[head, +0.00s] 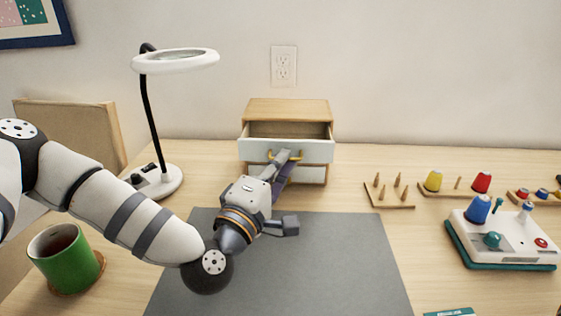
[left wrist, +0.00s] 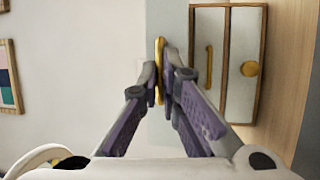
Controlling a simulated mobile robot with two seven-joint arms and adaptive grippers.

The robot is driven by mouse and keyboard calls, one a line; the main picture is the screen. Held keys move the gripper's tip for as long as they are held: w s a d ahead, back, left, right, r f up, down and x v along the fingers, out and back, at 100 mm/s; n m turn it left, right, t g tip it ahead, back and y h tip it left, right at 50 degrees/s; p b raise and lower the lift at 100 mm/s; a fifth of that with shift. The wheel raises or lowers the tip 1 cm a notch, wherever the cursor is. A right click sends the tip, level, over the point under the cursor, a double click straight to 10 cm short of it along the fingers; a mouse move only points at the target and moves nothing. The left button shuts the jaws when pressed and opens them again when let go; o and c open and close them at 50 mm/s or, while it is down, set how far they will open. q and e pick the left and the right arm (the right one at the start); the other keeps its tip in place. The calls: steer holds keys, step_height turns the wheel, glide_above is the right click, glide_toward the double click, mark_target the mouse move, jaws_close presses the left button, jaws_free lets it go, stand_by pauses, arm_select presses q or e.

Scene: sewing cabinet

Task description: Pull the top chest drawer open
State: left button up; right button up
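The small wooden chest (head: 288,107) stands against the wall. Its top drawer (head: 318,150) has a pale front and sticks out, with its dark inside showing from above. My left gripper (head: 285,160) reaches the front of this drawer. In the left wrist view, my left gripper's fingers (left wrist: 163,75) are closed on the drawer's yellow handle (left wrist: 159,52), one finger on each side. The handle also shows in the head view (head: 297,158), partly covered by the fingers. My right gripper is in neither view.
Lower drawer fronts (left wrist: 209,95) stay flush in the chest. A magnifier lamp (head: 160,182) and green mug (head: 64,262) stand left. A dark mat (head: 340,265) lies in front. Thread racks (head: 390,200) and a sewing device (head: 515,240) are right.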

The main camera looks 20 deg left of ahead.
arm_select(q)
steer(key=o, duration=0.5)
steer(key=shift+c, duration=0.2)
steer(key=s+a+f, duration=0.1)
steer(key=s+f, duration=0.1)
steer(key=s, duration=0.9)
steer(key=shift+s+a, duration=0.2)
steer(key=shift+s, duration=0.2)
